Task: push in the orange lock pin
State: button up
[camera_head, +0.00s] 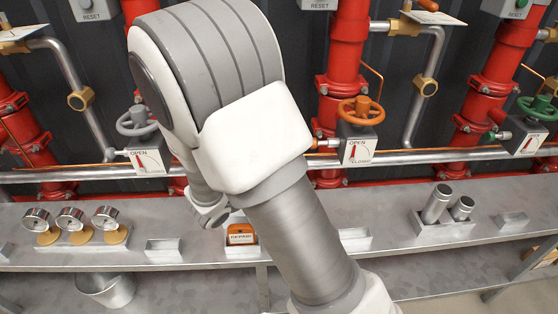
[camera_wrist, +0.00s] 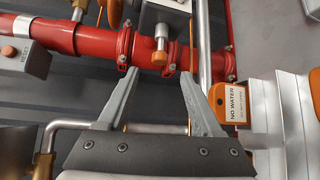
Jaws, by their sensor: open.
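In the head view a small orange piece that looks like the lock pin (camera_head: 326,143) sticks out from the left side of the middle valve box (camera_head: 360,143), under an orange handwheel (camera_head: 360,111). My gripper (camera_wrist: 158,73) is open, with nothing between its fingers in the wrist view. Its fingertips point toward a red pipe (camera_wrist: 95,40) with flanges. A short metal cylinder with a tan end (camera_wrist: 161,45) shows just beyond the gap; I cannot tell whether it is the pin. My arm covers the gripper in the head view.
A metal shelf (camera_head: 395,195) runs below the pipes. It holds gauges (camera_head: 70,219), an orange repair box (camera_head: 241,233) and metal cups (camera_head: 437,204). A green handwheel (camera_head: 538,107) is at right. A "NO WATER" sign (camera_wrist: 234,103) is beside my right finger.

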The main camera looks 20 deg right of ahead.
jog(key=v, duration=0.3)
jog(key=shift+s+a, duration=0.2)
jog(key=shift+a, duration=0.05)
jog(key=shift+r, duration=0.1)
